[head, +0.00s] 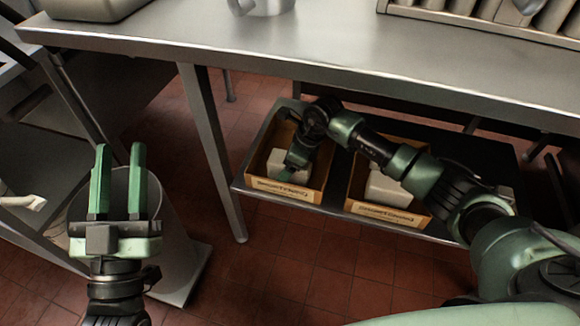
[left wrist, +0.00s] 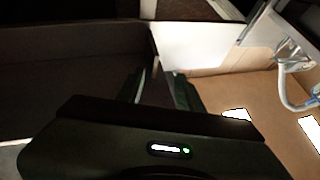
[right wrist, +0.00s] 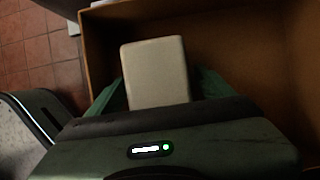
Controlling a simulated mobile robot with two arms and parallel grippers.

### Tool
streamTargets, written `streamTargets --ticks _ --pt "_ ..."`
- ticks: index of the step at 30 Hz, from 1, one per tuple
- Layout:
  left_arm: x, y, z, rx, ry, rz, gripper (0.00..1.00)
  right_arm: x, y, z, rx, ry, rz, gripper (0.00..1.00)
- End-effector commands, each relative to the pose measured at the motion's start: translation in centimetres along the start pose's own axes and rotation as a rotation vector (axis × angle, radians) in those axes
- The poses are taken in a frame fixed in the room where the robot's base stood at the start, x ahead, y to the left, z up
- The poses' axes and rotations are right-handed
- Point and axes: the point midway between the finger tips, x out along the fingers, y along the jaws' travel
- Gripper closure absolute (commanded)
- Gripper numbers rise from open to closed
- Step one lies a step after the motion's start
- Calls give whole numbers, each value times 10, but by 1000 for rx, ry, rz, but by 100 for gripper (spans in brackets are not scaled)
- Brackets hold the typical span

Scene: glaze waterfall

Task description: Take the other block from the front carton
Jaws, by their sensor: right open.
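Two open cardboard cartons stand on the shelf under the counter. The left carton (head: 291,192) holds a pale block (head: 277,163), and the right carton (head: 388,213) holds a pale block (head: 383,188). My right gripper (head: 292,172) reaches down into the left carton. In the right wrist view, the pale block (right wrist: 155,72) lies between its open fingers (right wrist: 157,95), inside the brown carton wall (right wrist: 97,45); contact cannot be told. My left gripper (head: 120,152) is open and empty, apart from the cartons, over the left side of the scene.
The steel counter (head: 300,50) overhangs the lower shelf (head: 240,184). A counter leg (head: 215,150) stands left of the cartons. A grey bin (head: 165,235) is behind my left gripper. A rack (head: 480,20) and a metal pot (head: 265,6) are on the counter.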

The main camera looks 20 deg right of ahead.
Motion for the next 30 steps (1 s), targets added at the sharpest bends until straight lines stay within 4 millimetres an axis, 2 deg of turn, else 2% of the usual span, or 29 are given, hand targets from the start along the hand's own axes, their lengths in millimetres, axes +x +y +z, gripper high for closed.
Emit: streamTargets --ticks 5,6,12,14,15,26,30 --pt "0 0 -3 -1 17 1 64 1 0 -1 0 0 0 18" --pt "0 0 -4 -1 19 1 64 1 0 -1 0 0 0 24" --pt "0 1 -4 -1 20 1 64 1 0 -1 0 1 0 79" --pt "0 1 -4 -1 19 1 64 1 0 -1 0 1 0 96" --pt "0 1 -4 -2 19 1 64 1 0 -1 0 1 0 100" --pt "1 1 -3 -1 10 1 64 -1 0 1 0 -2 -1 100" --pt "1 -2 11 3 -71 -4 64 -11 -1 5 -1 -3 -3 100"
